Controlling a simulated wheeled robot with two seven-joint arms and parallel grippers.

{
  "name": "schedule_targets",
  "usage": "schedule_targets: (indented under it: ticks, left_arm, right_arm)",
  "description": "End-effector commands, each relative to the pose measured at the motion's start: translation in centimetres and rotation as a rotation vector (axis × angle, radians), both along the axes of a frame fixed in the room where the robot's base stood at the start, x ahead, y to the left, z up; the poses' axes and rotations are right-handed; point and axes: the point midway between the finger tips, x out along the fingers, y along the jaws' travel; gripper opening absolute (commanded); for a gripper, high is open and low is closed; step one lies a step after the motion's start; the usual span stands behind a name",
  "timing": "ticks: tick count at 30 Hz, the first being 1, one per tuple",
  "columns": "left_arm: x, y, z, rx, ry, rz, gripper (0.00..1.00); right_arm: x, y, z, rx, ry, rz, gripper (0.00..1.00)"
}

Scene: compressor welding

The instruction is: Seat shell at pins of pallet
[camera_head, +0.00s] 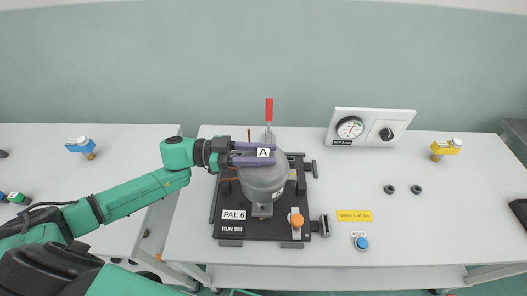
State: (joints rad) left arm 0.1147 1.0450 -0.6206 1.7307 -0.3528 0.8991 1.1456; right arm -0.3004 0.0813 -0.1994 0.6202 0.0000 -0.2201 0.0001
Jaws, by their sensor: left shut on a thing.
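The shell (263,182) is a grey rounded compressor body with an "A" label near its top. It stands upright over the dark pallet (230,229), which carries the labels "PAL 6" and "RUN 509". My left gripper (268,154) reaches in from the left, and its purple fingers are shut on the shell's upper part. The pallet's pins are hidden under the shell, so I cannot tell whether the shell rests on them. The right gripper is not in view.
A red-handled clamp (269,110) stands behind the shell. An orange knob (296,219) is at the pallet's front right. A gauge panel (369,128) stands at the back. Two dark rings (403,189) and a blue button (361,243) lie right.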

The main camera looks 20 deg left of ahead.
Motion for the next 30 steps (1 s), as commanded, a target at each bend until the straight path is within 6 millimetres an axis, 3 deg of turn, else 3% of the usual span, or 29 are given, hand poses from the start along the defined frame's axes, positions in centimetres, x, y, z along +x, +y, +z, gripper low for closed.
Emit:
schedule_targets:
  ticks: [8, 9, 11, 25, 30]
  left_arm:
    - [0.0, 0.0, -0.7, -0.002, -0.003, -0.001, 0.00]
    - [0.0, 0.0, -0.6, -0.002, -0.003, -0.001, 0.53]
    - [0.0, 0.0, -0.6, -0.002, -0.003, -0.001, 0.72]
    - [0.0, 0.1, -0.8, 0.001, 0.000, 0.000, 0.72]
    - [-0.5, 2.0, -1.1, 0.005, 0.002, 0.002, 0.72]
  right_arm:
    - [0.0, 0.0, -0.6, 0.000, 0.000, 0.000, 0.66]
    - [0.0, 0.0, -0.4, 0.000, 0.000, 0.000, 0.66]
    - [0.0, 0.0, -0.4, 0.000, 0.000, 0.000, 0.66]
    - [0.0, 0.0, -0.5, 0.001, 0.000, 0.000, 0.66]
    - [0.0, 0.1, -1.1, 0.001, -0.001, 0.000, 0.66]
